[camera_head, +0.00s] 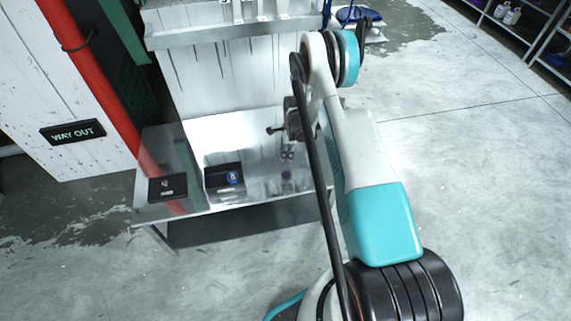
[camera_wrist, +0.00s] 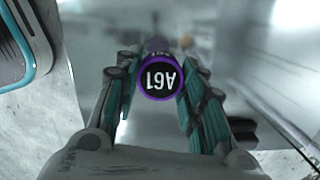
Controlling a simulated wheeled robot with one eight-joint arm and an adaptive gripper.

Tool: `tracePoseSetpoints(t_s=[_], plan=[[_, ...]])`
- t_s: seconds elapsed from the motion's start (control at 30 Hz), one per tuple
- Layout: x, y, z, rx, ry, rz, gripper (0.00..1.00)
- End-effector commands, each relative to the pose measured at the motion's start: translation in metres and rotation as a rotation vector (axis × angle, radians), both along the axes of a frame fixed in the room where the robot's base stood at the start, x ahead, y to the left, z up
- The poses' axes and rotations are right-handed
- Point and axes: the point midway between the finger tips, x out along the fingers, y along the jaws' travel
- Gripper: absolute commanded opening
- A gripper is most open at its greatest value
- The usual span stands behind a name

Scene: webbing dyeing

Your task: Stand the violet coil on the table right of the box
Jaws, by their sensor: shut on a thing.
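In the head view my gripper is mostly hidden behind my arm, over the table's back right part, and I cannot make out the coil there. The table (camera_head: 205,140) is shiny metal. A black open box (camera_head: 224,168) stands on it, with a round blue label showing at its front. My gripper is to the right of this box.
A flat black item (camera_head: 167,188) with small marks lies left of the box. Some small clear items (camera_head: 290,185) stand near the table's right front, partly behind my arm. A white splash panel (camera_head: 220,75) rises behind the table. A red pipe (camera_head: 95,80) leans at the left.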

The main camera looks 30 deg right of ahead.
Motion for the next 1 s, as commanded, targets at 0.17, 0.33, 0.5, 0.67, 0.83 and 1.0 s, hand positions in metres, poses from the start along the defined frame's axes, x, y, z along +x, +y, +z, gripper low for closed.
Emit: tracePoseSetpoints(t_s=[0.17, 0.33, 0.5, 0.67, 0.83, 1.0], plan=[[0.0, 0.0, -0.022, 0.0, 0.0, 0.0, 0.15], [0.0, 0.0, -0.032, 0.0, 0.0, 0.0, 0.15], [0.0, 0.0, -0.057, 0.0, 0.0, 0.0, 0.15], [0.0, 0.0, -0.067, 0.0, 0.0, 0.0, 0.15], [0.0, 0.0, -0.066, 0.0, 0.0, 0.0, 0.15], [0.0, 0.0, -0.069, 0.0, 0.0, 0.0, 0.39]])
